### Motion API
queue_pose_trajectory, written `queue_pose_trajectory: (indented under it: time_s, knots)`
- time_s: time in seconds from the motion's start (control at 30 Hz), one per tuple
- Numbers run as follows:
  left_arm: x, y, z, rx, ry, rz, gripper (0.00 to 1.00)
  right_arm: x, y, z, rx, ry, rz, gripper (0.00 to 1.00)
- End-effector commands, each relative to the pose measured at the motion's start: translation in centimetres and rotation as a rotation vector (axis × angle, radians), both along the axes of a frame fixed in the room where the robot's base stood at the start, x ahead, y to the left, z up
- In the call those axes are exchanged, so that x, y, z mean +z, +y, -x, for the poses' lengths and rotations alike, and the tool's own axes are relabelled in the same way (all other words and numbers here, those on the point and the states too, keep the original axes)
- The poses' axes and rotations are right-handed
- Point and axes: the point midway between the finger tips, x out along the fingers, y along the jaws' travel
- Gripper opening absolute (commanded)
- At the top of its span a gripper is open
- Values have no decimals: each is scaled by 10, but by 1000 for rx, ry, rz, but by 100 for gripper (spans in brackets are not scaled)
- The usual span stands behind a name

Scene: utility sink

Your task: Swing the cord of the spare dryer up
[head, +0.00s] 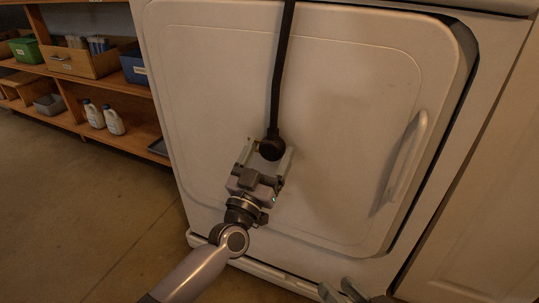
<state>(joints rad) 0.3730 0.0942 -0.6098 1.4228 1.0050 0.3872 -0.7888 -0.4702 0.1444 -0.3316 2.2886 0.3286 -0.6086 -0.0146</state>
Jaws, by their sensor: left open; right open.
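The white dryer (330,60) fills the middle of the head view. Its black cord (280,70) hangs down over the front door and ends in a round black plug (271,148). My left gripper (268,152) reaches up from below with its fingers open. The plug appears between or just in front of the fingertips; I cannot tell whether they touch it. My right gripper (345,288) shows only partly at the bottom edge, with its fingers apart, low in front of the dryer and away from the cord.
The dryer door has a white handle (407,155) on its right side. A white panel (480,200) stands at the right. Wooden shelves (120,95) at the left hold bins and white bottles (112,120). The floor (80,210) at the left is clear.

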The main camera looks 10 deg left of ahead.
Motion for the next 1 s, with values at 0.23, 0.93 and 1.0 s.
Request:
queue_pose_trajectory:
  time_s: [0.23, 0.93, 1.0]
  knots:
    - [3, -2, -6, -2, 1, 1, 79, 0, 0, 0, 1, -4, 0, 43]
    - [5, 0, 0, -1, 18, -6, 3, 11, -2, 0, -3, -5, 16, 43]
    - [7, 1, 4, -1, 27, -9, 3, 8, -8, 2, -16, 10, 47, 43]
